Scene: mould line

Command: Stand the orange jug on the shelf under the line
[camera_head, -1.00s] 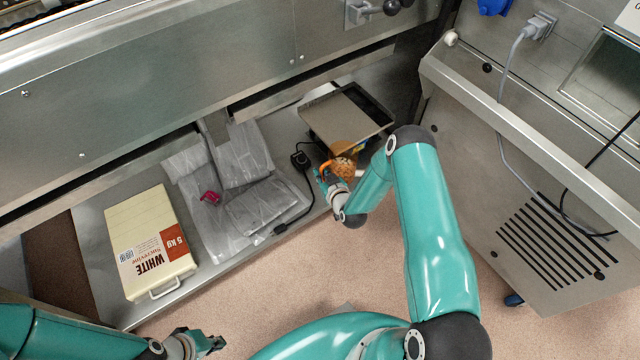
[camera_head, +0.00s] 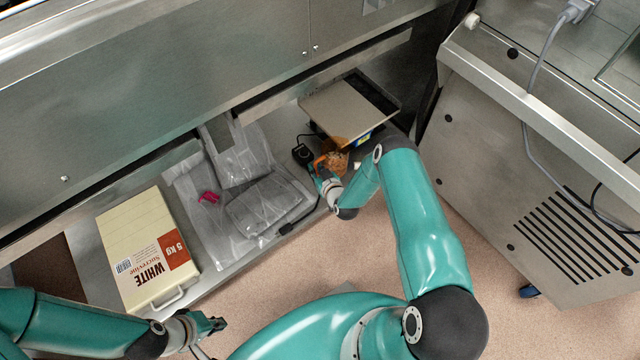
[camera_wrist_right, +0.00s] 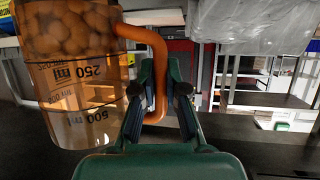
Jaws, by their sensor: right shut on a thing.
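The orange see-through jug (camera_head: 336,160), with round brown pieces inside, is at the right part of the low shelf (camera_head: 88,255), in front of a flat-topped device. It shows large in the right wrist view (camera_wrist_right: 80,80), where the picture is upside down; the jug looks about upright. My right gripper (camera_head: 319,169) is shut on its handle, also in the wrist view (camera_wrist_right: 166,85). I cannot tell whether the jug's base touches the shelf. My left gripper (camera_head: 214,324) is empty at the bottom left, away from the shelf; its opening is unclear.
On the shelf are a white-chocolate box (camera_head: 145,235), clear plastic bags (camera_head: 245,165), a pink clip (camera_head: 209,197), a black cabled block (camera_head: 302,154) and a scale-like device (camera_head: 345,108). The steel line (camera_head: 180,90) overhangs behind. A vented cabinet (camera_head: 490,170) stands right.

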